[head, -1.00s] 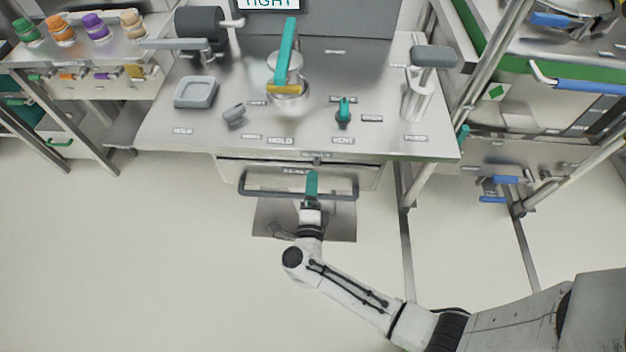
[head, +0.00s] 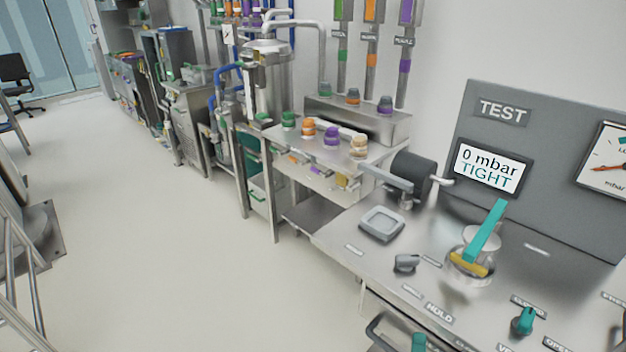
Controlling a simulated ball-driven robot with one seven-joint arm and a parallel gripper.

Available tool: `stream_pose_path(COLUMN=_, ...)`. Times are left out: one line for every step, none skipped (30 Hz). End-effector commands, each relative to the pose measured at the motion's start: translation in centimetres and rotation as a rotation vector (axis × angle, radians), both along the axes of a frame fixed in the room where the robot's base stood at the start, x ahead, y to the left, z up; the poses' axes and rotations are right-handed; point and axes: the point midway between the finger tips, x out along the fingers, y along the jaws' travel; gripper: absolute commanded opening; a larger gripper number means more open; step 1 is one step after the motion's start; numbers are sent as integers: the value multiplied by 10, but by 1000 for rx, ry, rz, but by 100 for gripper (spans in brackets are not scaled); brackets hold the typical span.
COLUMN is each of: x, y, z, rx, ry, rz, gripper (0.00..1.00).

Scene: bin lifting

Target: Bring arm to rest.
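My arm and gripper are not visible in the current head view, apart from possibly a teal piece (head: 419,342) at the bottom edge. I cannot tell whether that piece belongs to the gripper or to the dark drawer handle (head: 378,336) beside it. The steel test bench (head: 345,245) is at the right. On it are a round fitting with a teal lever (head: 486,232), a teal knob (head: 523,320), a grey knob (head: 406,263) and a grey square tray (head: 382,224). The display (head: 487,167) reads "0 mbar TIGHT".
A side bench (head: 345,150) carries coloured caps. Steel carts and machines (head: 195,120) line the wall behind it. The pale floor (head: 150,250) at left centre is clear. Metal rails (head: 20,270) stand at the left edge, and an office chair (head: 15,82) is far back.

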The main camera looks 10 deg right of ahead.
Motion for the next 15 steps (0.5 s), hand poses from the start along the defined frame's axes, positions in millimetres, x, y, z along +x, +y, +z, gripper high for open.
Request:
stream_pose_path(x=5, y=12, z=8, rx=-47, ry=19, rz=89, gripper=92)
stream_pose_path(x=8, y=20, z=13, rx=-78, ry=34, rz=142, gripper=92)
stream_pose_path(x=10, y=31, z=17, rx=-120, ry=55, rz=214, gripper=92)
stream_pose_path(x=11, y=39, z=19, rx=-151, ry=74, rz=267, gripper=92)
stream_pose_path(x=12, y=47, z=22, rx=-184, ry=93, rz=317, gripper=92)
stream_pose_path(x=11, y=57, z=24, rx=-230, ry=121, rz=383, gripper=92)
stream_pose_path(x=10, y=64, z=25, rx=-264, ry=145, rz=431, gripper=92)
stream_pose_path(x=8, y=70, z=25, rx=-298, ry=170, rz=478, gripper=92)
stream_pose_path(x=5, y=78, z=26, rx=-342, ry=205, rz=539, gripper=92)
stream_pose_path(x=2, y=83, z=25, rx=-377, ry=234, rz=582, gripper=92)
stream_pose_path(x=-2, y=88, z=24, rx=-412, ry=265, rz=625, gripper=92)
stream_pose_path(x=-8, y=93, z=22, rx=-457, ry=308, rz=680, gripper=92)
stream_pose_path(x=-13, y=97, z=20, rx=-490, ry=343, rz=719, gripper=92)
stream_pose_path(x=-19, y=99, z=18, rx=-523, ry=378, rz=758, gripper=92)
stream_pose_path(x=-27, y=101, z=14, rx=-567, ry=430, rz=806, gripper=92)
